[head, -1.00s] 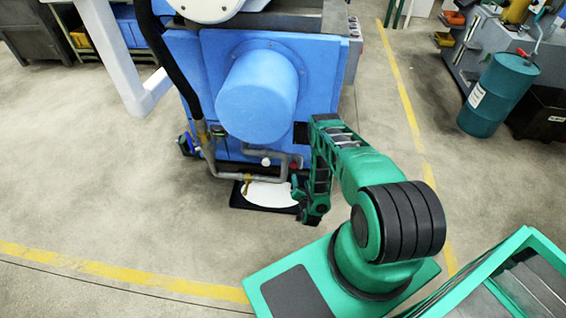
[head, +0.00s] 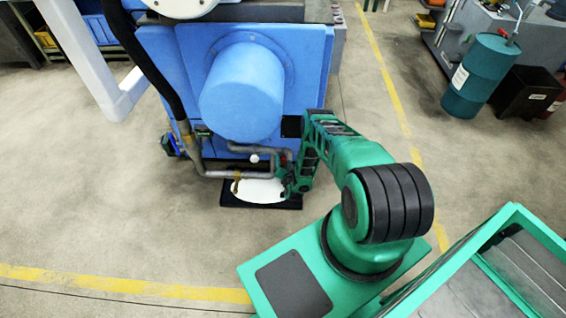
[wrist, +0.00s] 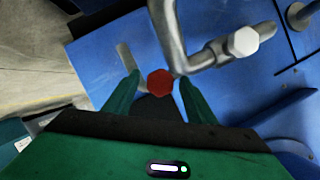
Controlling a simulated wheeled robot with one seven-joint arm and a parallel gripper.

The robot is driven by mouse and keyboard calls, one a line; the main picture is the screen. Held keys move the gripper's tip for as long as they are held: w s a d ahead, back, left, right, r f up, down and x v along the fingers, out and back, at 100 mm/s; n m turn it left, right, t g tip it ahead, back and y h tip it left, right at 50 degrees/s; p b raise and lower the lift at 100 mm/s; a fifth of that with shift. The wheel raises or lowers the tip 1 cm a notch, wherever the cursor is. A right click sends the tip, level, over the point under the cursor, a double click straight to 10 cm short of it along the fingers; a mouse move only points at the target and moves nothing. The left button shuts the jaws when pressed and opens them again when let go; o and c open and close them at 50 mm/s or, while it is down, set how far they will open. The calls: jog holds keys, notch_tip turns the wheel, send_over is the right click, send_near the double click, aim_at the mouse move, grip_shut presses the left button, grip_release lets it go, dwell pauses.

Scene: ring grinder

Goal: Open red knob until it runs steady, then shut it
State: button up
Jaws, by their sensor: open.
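The red knob (wrist: 160,83) is a small faceted knob in the middle of the wrist view. It lies between the two green fingertips of my gripper (wrist: 157,80), which are apart, with a gap on each side of the knob. In the head view my gripper (head: 285,182) is low in front of the blue machine (head: 300,75), beside the pipes at its base.
A grey pipe (wrist: 168,35) and a pale hexagonal knob (wrist: 243,41) are close to my fingers. A black tray (head: 262,203) with a white surface lies on the floor below. A teal drum (head: 488,75) stands at the right. The floor at left is clear.

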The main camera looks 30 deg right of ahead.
jog(key=shift+w+d+f, duration=0.15)
jog(key=shift+w+d, duration=0.05)
jog(key=shift+w, duration=0.3)
jog(key=c, duration=1)
jog(key=shift+s+d+f+m+t+y, duration=0.1)
jog(key=shift+m+t+y, duration=0.15)
jog(key=shift+m+t, duration=0.4)
jog(key=shift+s+d+m+t+y, duration=0.1)
jog(key=shift+m+t+y, duration=0.15)
jog(key=shift+m, duration=0.7)
jog(key=shift+c, duration=0.2)
jog(key=o, duration=1)
jog(key=shift+w+a, duration=0.1)
jog(key=shift+o, duration=0.2)
